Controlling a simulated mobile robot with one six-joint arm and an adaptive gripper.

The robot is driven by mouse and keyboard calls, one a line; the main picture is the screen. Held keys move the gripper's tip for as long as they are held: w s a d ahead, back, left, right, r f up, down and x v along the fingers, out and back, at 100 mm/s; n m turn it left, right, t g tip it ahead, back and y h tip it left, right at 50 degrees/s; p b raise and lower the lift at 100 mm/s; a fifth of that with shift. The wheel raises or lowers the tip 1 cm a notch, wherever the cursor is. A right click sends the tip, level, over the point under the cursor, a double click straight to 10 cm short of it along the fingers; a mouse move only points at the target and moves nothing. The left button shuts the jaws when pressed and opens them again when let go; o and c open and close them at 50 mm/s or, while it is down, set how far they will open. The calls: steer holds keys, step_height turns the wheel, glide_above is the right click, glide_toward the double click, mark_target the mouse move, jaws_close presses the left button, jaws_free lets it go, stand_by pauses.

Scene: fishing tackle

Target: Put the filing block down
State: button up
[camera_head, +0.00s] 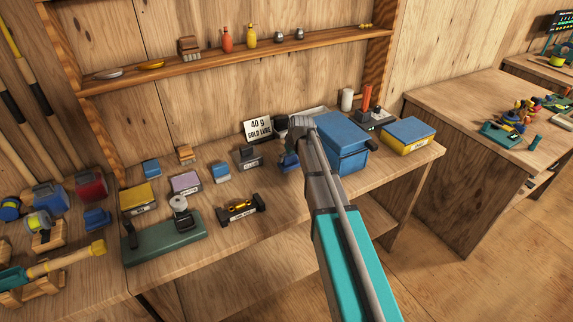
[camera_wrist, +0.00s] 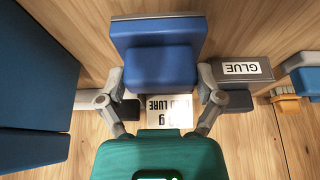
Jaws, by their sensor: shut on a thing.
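The filing block is most likely the blue block (camera_wrist: 155,62) between my fingers in the wrist view, a smaller blue body against a wider blue slab. My gripper (camera_wrist: 164,100) is shut on it, with one grey finger on each side. In the head view the blue block (camera_head: 289,163) shows beside my forearm, low over the bench (camera_head: 273,200). My arm partly hides it there, and I cannot tell whether it touches the bench top.
A large blue box (camera_head: 343,143) stands close on the right, and a dark glue box (camera_head: 249,158) on the left. A white lure sign (camera_head: 258,130) stands behind. A small yellow-and-black item (camera_head: 241,208) lies towards the front. Bare wood shows at the bench's front right.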

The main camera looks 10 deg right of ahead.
steer(key=shift+f+b, duration=0.55)
steer(key=shift+f, duration=0.3)
steer(key=shift+f, duration=0.2)
steer(key=o, duration=0.8)
steer(key=shift+r, duration=0.1)
steer(key=shift+o, duration=0.2)
steer(key=shift+r, duration=0.15)
steer(key=p+v, duration=1.1)
steer(key=v, duration=0.1)
steer(key=s+a+m+g, duration=0.1)
steer(key=s+g, duration=0.1)
steer(key=s, duration=1)
steer(key=s+a+f+m+g+h, duration=0.1)
steer(key=s+m+g, duration=0.1)
steer(key=s, duration=1)
steer(key=shift+s+a+f+m, duration=0.2)
steer(key=shift+a+f+m, duration=0.05)
steer(key=shift+a+m, duration=0.1)
